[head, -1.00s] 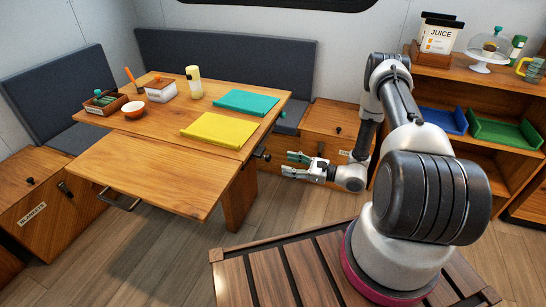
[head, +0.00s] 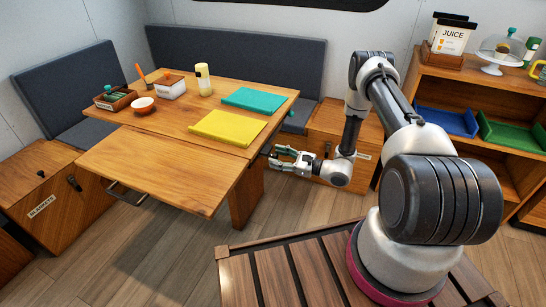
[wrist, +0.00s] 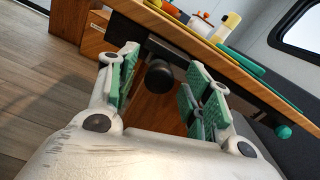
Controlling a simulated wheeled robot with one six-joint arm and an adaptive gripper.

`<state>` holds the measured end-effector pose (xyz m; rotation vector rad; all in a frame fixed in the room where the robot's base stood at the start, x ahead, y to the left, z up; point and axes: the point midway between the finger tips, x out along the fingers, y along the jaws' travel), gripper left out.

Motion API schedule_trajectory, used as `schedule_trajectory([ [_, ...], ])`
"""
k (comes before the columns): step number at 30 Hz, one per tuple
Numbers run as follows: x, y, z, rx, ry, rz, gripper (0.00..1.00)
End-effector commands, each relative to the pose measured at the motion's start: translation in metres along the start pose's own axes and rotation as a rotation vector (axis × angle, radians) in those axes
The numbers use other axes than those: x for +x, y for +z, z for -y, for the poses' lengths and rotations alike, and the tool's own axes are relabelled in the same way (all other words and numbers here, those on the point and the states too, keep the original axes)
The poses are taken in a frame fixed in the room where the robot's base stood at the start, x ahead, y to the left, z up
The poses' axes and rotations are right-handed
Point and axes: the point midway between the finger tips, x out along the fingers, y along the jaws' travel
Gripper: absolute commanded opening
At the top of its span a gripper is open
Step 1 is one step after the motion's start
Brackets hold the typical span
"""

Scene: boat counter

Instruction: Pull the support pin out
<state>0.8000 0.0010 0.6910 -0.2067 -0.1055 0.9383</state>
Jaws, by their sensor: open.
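The support pin shows in the wrist view as a round black knob (wrist: 159,77) on a dark bracket under the table edge. In the wrist view it appears between my two green-padded fingers, with space on both sides. My gripper (head: 277,159) is open and empty, beside the right edge of the table near the joint with the front leaf. The wrist view does not clearly show how far beyond the fingertips the knob lies. In the head view the knob is mostly hidden by my gripper. The table leaf (head: 165,170) is level.
The table (head: 180,118) carries a yellow mat (head: 228,126), a teal mat (head: 254,99), a bottle, a bowl and boxes. A teal-tipped knob (wrist: 283,131) shows farther along the edge in the wrist view. A wooden locker (head: 342,128) stands behind my gripper. Open floor lies below it.

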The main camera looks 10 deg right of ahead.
Motion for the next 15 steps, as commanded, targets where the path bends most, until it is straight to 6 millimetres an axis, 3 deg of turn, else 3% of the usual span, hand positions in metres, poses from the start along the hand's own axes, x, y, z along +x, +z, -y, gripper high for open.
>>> schedule_trajectory([
  [2,-0.0001,0.0000,0.0000,0.000,0.000,0.000,0.50],
  [9,-0.0002,0.0000,-0.0001,0.000,0.000,0.000,0.06],
  [15,-0.0007,-0.0001,0.0000,0.000,0.000,0.000,0.03],
])
